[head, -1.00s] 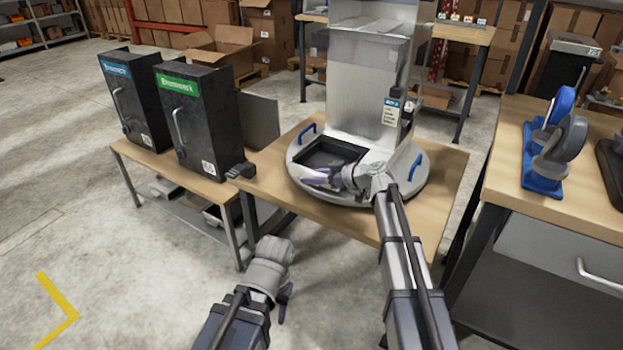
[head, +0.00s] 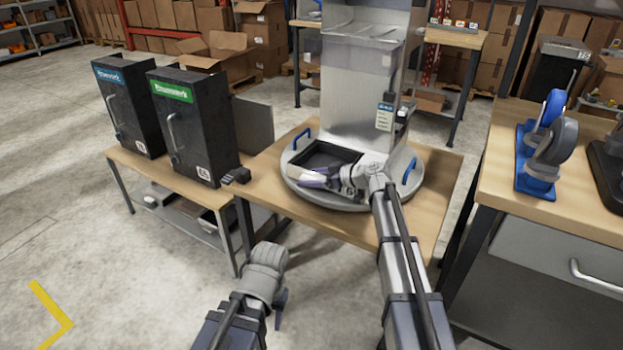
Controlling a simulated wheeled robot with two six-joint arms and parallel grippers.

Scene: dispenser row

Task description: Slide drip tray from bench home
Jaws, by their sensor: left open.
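The drip tray appears to be the black, square, open tray (head: 328,152), set on the round grey base (head: 300,190) in front of the upright metal dispenser (head: 355,90). My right gripper (head: 312,178) is at the tray's near edge, its fingers overlapping that edge. Whether it touches or grips the tray is unclear, and the hand hides part of the near rim. My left gripper (head: 279,308) is open and empty, low in front of the bench, well apart from the tray.
The wooden bench (head: 425,205) carries the base, which has blue handles on its sides. Two black cabinets with blue and green labels (head: 185,125) stand on a lower table at left. At right, a workbench (head: 500,150) holds blue and grey wheel-like parts. Floor between is clear.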

